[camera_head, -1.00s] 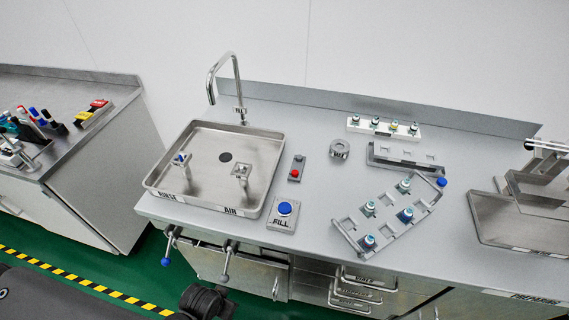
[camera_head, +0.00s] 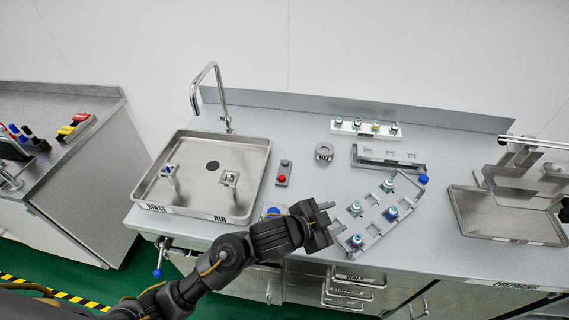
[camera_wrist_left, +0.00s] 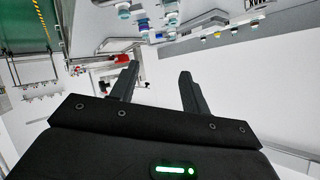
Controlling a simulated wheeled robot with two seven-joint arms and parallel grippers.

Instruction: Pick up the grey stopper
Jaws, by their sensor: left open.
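A round grey piece (camera_head: 324,151) with a recessed top lies on the worktop behind the red button; I cannot tell whether it is the stopper. A grey angled rack (camera_head: 376,222) holds several small capped vials, some with blue and some with pale teal-grey tops. My left gripper (camera_head: 331,216) is open and empty, above the worktop just left of this rack. In the left wrist view its two dark fingers (camera_wrist_left: 160,74) stand apart with nothing between them. Vials show small and tilted beyond them. My right gripper is not in view.
A steel basin (camera_head: 205,195) with a tap is at left. A red button (camera_head: 282,180) is beside it; my arm partly covers a blue button (camera_head: 272,211). A white vial strip (camera_head: 366,129) and grey holder (camera_head: 388,158) are behind. A steel tray (camera_head: 480,220) is at right.

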